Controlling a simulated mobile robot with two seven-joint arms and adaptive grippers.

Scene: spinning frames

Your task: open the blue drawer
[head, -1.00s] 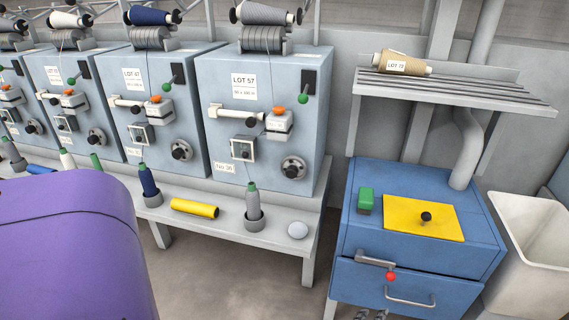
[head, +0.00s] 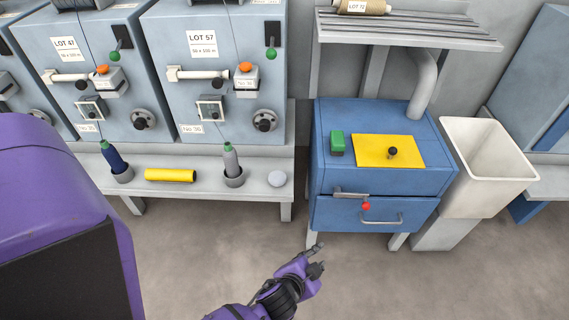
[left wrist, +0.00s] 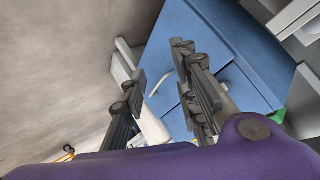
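The blue drawer (head: 342,215) is the lower front of a blue cabinet and looks shut. A pale bar handle (head: 381,219) is on its front. A grey lever (head: 350,194) with a red knob (head: 366,206) lies across the seam above the drawer. My left gripper (head: 319,258) is open and empty, in front of and below the drawer, apart from it. In the left wrist view the fingers (left wrist: 165,105) are spread, with the blue cabinet (left wrist: 225,45) beyond them and a pale handle-like bar (left wrist: 160,82) between them. My right gripper is not in view.
A yellow plate (head: 372,152) with a black knob and a green block (head: 337,142) are on the cabinet top. A white bin (head: 490,165) stands close on the right. A grey bench (head: 205,200) with bobbins is on the left. The floor in front is clear.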

